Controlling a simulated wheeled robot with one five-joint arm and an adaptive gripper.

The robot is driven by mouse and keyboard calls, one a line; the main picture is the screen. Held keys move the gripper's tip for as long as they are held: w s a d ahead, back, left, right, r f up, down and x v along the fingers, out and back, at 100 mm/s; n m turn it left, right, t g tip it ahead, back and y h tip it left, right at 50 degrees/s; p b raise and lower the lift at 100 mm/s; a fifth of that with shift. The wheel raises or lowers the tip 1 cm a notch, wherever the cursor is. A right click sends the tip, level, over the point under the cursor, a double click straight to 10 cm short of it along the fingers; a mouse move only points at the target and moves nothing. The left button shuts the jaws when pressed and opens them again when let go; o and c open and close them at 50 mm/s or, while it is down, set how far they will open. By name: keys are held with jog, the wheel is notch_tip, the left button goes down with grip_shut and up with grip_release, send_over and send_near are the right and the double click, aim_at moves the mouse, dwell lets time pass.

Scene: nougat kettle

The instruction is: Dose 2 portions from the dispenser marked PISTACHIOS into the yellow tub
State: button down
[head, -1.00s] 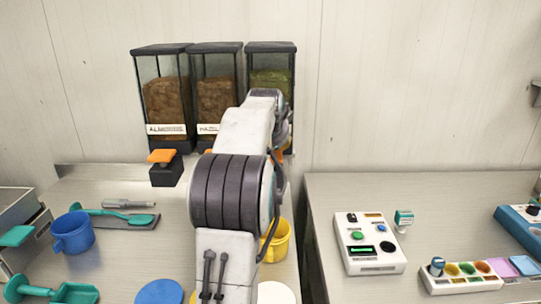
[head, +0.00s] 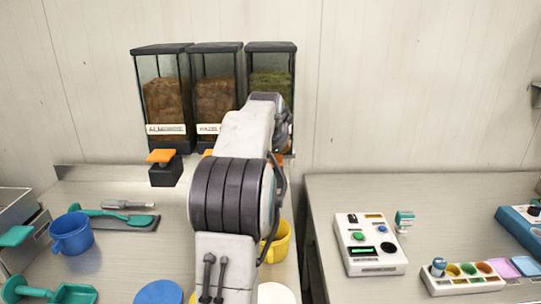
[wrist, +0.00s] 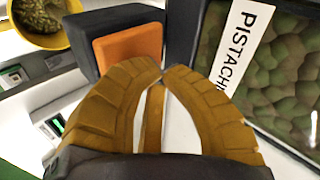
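The PISTACHIOS dispenser (head: 271,82) is the right one of three at the back, holding green nuts. My arm hides its lower front in the head view. Its label (wrist: 236,45) is partly readable in the wrist view. Its orange paddle (wrist: 130,50) on a dark block lies just beyond my fingertips; I cannot tell whether they touch it. My gripper (wrist: 161,72) has its fingertips together, with nothing seen between them. The yellow tub (head: 281,243) is partly hidden by my arm. The wrist view shows greenish nuts inside the tub (wrist: 70,36).
The ALMONDS dispenser (head: 165,95) and a hazelnut one (head: 215,95) stand to the left. A blue cup (head: 72,234), teal scoops (head: 70,293) and a blue disc (head: 159,292) lie on the left counter. A button box (head: 368,244) stands on the right counter, beyond a gap.

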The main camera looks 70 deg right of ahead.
jog(key=shift+f, duration=0.35)
jog(key=shift+r, duration=0.1)
dwell(0.4)
jog(key=shift+r+p, duration=1.25)
jog(key=shift+r, duration=0.2)
jog(key=shift+r, duration=0.15)
notch_tip(320, 180, up, 5)
jog(key=p, duration=0.4)
jog(key=shift+p, duration=0.35)
jog(key=c, duration=2)
grip_release()
grip_shut()
notch_tip(320, 180, up, 4)
jog(key=p, duration=0.4)
jog(key=shift+s+f, duration=0.1)
jog(key=shift+f, duration=0.15)
